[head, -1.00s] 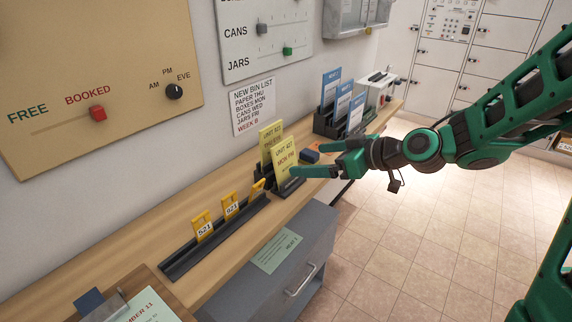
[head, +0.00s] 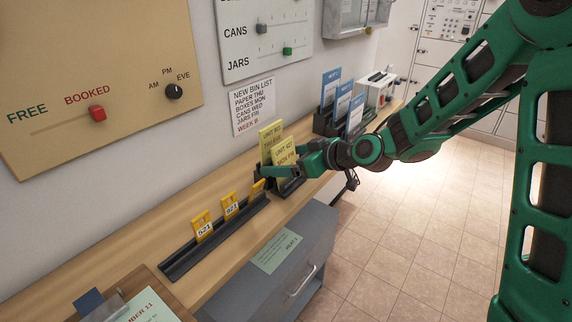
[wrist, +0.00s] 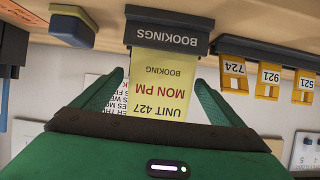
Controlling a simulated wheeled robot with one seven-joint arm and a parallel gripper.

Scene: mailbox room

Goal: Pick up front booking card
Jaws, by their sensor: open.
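The front booking card (head: 284,150) is yellow and stands upright in a dark holder (head: 288,186) on the wooden shelf. A second yellow card (head: 270,132) stands behind it in the head view. In the wrist view the front card (wrist: 161,88) appears upside down, reading UNIT 427 MON PM, in the holder marked BOOKINGS (wrist: 168,34). My gripper (head: 285,170) is at the card in the head view. In the wrist view its open fingers (wrist: 155,92) lie on either side of the card, with a visible gap on each side. My gripper hides part of the card's lower half.
Yellow numbered tags (head: 203,226) stand in a dark rail (head: 215,240) to the left. Blue cards (head: 343,103) in a dark rack stand farther back. A grey drawer cabinet (head: 285,260) is below the shelf; the wall is close behind the cards.

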